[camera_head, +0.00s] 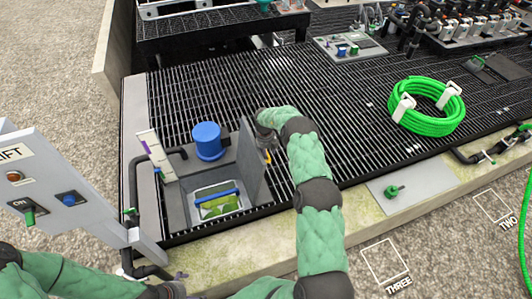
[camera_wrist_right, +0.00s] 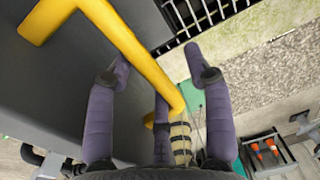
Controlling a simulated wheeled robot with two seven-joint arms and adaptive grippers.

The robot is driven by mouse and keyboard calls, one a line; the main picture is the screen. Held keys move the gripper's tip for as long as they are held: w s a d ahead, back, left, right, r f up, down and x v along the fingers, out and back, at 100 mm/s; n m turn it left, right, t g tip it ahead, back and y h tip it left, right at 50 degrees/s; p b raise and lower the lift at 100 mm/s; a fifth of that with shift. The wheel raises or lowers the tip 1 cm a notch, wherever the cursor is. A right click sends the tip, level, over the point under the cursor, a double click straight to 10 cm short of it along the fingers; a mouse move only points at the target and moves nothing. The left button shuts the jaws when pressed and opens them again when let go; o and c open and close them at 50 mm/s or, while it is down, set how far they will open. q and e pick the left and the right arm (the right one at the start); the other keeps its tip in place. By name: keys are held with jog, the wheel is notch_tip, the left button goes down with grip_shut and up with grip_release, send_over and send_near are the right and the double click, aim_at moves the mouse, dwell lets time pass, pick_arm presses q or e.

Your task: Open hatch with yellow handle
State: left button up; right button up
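The hatch is a grey panel (camera_head: 252,163) standing upright along the right side of an opening in the grated deck. Its yellow handle (camera_head: 268,157) shows as a small bit on the panel's right face, just below my right gripper (camera_head: 266,138). In the right wrist view the yellow handle (camera_wrist_right: 120,38) crosses from the upper left and runs between the spread purple-grey fingers of my right gripper (camera_wrist_right: 158,68). The fingers are apart, with gaps to the bar. My left gripper (camera_head: 172,287) is at the bottom left, small and dark, away from the hatch.
Inside the opening lies a tote with a blue handle (camera_head: 217,197). A blue cylinder (camera_head: 207,141) stands behind it. A control panel (camera_head: 40,185) is at left. A green hose coil (camera_head: 428,106) lies right on the grating (camera_head: 330,85). A concrete edge (camera_head: 220,262) runs in front.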

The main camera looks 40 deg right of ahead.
notch_tip(320, 180, up, 12)
jog(key=shift+a, duration=0.3)
jog(key=shift+f, duration=0.1)
dwell(0.7)
